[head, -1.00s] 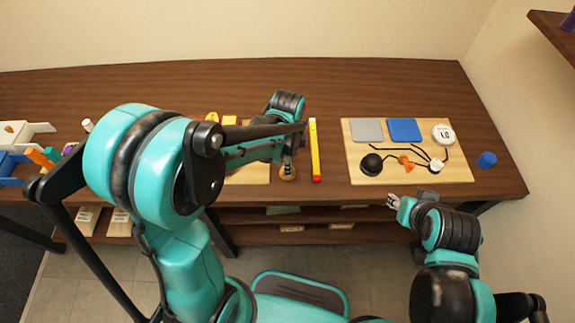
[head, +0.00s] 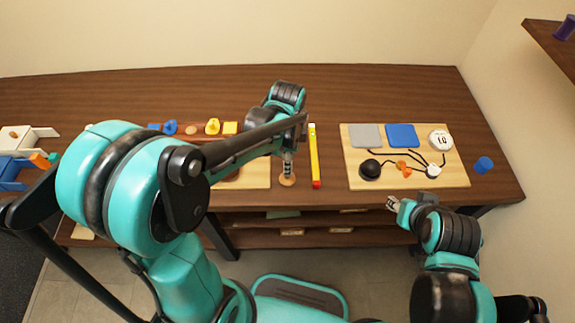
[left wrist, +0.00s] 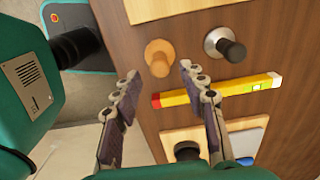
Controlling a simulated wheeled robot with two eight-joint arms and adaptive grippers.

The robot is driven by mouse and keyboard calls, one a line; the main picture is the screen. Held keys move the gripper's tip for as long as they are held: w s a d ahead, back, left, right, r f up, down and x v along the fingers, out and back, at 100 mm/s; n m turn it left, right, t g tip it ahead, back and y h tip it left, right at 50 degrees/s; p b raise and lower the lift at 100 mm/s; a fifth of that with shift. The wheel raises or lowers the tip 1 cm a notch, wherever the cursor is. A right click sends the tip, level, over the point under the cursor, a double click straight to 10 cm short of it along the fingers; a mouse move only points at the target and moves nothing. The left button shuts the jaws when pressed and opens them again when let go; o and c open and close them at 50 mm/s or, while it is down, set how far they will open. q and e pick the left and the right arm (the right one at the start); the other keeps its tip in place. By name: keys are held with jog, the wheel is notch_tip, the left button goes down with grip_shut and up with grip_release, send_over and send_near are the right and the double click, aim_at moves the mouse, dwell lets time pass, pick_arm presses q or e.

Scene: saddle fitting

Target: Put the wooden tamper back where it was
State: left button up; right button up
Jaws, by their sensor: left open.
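The wooden tamper (left wrist: 158,58) stands on the brown table near its front edge, seen from above in the left wrist view. In the head view its round base (head: 287,180) shows just below my left gripper (head: 288,165). In the left wrist view my left gripper (left wrist: 158,80) is open and empty, with its fingertips spread to either side of the tamper and apart from it in the picture. My right gripper (head: 391,203) hangs in front of the table by the right board; its jaws are too small to judge.
A metal tamper with a black handle (left wrist: 228,46) stands farther back beside the wooden one. A yellow level (head: 314,155) lies to the right. A board (head: 452,178) with grey and blue pads is further right; another board (head: 258,173) lies left. A blue cup (head: 484,164) stands far right.

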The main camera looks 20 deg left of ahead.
pick_arm(q)
notch_tip(320, 180, up, 7)
jog(key=p, duration=0.2)
jog(key=s+a+r+n+t, duration=0.2)
jog(key=s+n+t, duration=0.1)
jog(key=s+n, duration=0.2)
jog(key=s+a+r+n+t, duration=0.2)
jog(key=s+n+t, duration=0.2)
jog(key=n, duration=0.5)
jog(key=shift+s+a+n, duration=0.35)
jog(key=shift+s+n, duration=0.05)
jog(key=shift+s, duration=0.25)
